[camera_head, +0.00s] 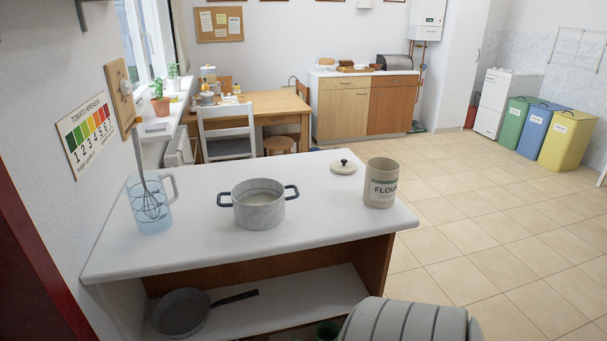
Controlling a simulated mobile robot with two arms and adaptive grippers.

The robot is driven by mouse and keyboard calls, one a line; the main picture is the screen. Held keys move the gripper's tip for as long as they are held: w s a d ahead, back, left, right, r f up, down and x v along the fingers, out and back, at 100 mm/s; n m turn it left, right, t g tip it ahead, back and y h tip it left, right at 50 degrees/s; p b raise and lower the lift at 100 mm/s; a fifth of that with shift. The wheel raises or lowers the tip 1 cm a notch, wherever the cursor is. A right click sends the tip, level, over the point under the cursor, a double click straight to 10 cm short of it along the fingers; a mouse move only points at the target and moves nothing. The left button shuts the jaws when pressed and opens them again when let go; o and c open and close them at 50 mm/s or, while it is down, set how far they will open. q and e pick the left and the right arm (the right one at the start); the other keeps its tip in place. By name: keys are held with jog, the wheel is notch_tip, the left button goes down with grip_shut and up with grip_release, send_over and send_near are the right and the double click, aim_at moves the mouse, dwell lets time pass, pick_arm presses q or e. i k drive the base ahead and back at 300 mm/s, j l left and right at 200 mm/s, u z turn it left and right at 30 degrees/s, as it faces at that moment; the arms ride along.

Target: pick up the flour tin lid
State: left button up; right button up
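The flour tin lid (343,168) is a cream disc with a black knob. It lies knob up on the white counter (310,215), near its far edge. The flour tin (380,184) is a cream cylinder with the word FLOUR on it. It stands upright and uncovered, to the right of the lid and a little nearer, with a small gap between them. Neither of my grippers is in view.
A grey pot (259,208) with two dark handles stands left of the lid. A frying pan (182,313) lies on the shelf below. The counter front is clear.

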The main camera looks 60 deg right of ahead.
aim_at(343, 166)
jog(key=z, duration=2.5)
